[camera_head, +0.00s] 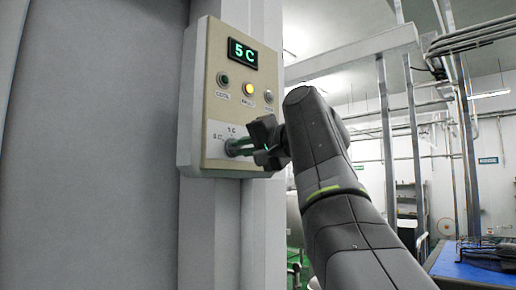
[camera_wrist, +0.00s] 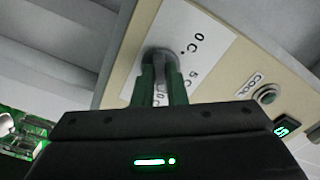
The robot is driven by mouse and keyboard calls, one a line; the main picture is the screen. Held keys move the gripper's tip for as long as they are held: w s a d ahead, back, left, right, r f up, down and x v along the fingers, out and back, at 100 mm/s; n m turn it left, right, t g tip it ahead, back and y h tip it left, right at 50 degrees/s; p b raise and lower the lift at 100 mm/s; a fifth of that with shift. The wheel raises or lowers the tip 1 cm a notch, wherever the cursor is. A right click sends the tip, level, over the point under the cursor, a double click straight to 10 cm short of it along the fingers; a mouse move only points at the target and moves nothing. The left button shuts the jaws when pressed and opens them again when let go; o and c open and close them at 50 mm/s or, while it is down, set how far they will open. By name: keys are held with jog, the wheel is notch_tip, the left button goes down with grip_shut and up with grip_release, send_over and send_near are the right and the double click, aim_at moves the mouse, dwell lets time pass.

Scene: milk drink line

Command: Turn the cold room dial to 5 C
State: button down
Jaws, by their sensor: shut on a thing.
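A beige control panel (camera_head: 209,107) in a grey housing is fixed to a grey post. Its display (camera_head: 243,53) reads "5 C" in green. The grey dial (camera_wrist: 160,57) sits at the panel's lower part, beside a white label (camera_wrist: 196,47) with "0 C" and "5 C" marks. My gripper (camera_head: 238,148) reaches it from the right. In the wrist view, the two green fingers of my gripper (camera_wrist: 161,84) are shut on the dial, one on each side. The fingers partly hide the dial, and I cannot tell exactly where its pointer lies.
Above the dial are a green button (camera_head: 223,79), a lit yellow one (camera_head: 247,88) and a grey one (camera_head: 268,96). A plain grey wall (camera_head: 90,140) fills the left. A blue table (camera_head: 470,268) stands far back at right.

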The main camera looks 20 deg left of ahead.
jog(key=n+b, duration=0.1)
jog(key=n, duration=0.5)
jog(key=shift+w+f+b, duration=0.1)
jog(key=shift+f+b, duration=0.05)
jog(key=shift+b, duration=0.2)
jog(key=shift+n+b, duration=0.65)
jog(key=shift+n, duration=2.05)
jog(key=c, duration=1.5)
grip_release()
jog(key=shift+d, duration=0.1)
jog(key=shift+o, duration=0.2)
jog(key=shift+d, duration=0.1)
jog(key=b+v, duration=0.3)
jog(key=v, duration=1)
jog(key=shift+d, duration=0.25)
jog(key=p+x, duration=0.2)
jog(key=x, duration=1.1)
jog(key=shift+p, duration=0.4)
